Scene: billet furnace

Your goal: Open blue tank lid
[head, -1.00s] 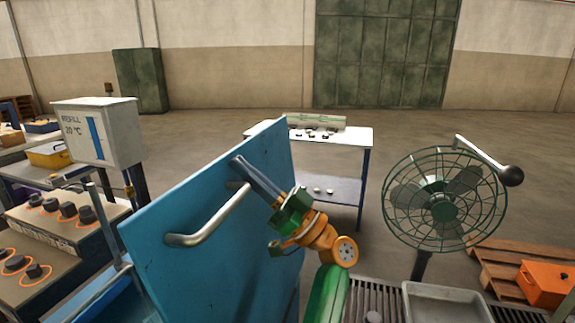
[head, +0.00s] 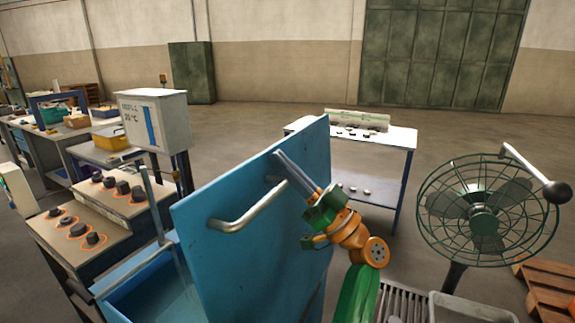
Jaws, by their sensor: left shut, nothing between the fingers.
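The blue tank lid (head: 235,255) stands raised and tilted up, its broad face toward me. A metal bar handle (head: 262,205) is fixed on that face. The blue tank (head: 140,290) shows at the lower left of the lid, with its opening partly visible. My left gripper (head: 280,156) is shut with nothing between its fingers. Its fingertips are at the upper part of the lid, close to the far end of the handle; I cannot tell whether they touch. My right gripper does not show.
A control panel with black knobs (head: 70,237) and a white box on a post (head: 152,120) stand left of the tank. A green fan (head: 487,215) stands at the right. A white-topped table (head: 400,137) is behind the lid. Open floor lies beyond.

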